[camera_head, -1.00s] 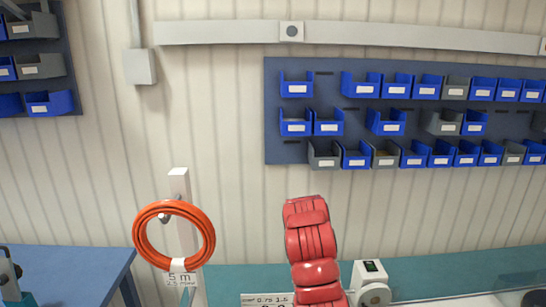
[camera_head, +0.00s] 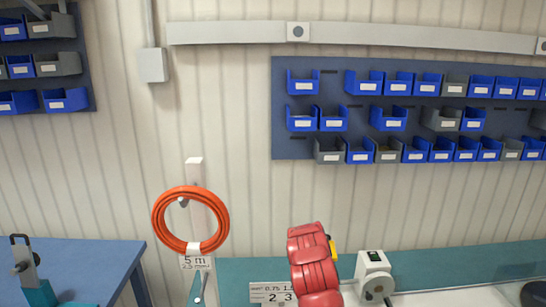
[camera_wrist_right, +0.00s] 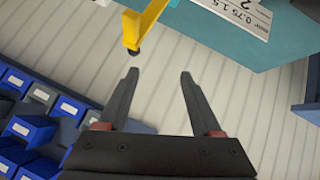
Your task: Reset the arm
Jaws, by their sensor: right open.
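My right gripper (camera_wrist_right: 158,74) shows in the right wrist view with its two dark fingers apart and nothing between them. A yellow bracket with a black tip (camera_wrist_right: 139,28) is just beyond the fingers, apart from them. In the head view a red segmented shape (camera_head: 313,270), which looks like part of my arm, rises from the bottom edge right of centre; no gripper shows there. My left gripper is not in view. An orange cable coil (camera_head: 160,228) hangs on a white post (camera_head: 194,172) above a "5 m" label.
Blue and grey bins fill a wall rack (camera_head: 300,151). A blue table (camera_head: 85,262) with a teal tool (camera_head: 38,290) stands at left. A teal bench (camera_head: 440,262) at right carries a white device (camera_head: 374,265) and a number sign (camera_head: 268,292).

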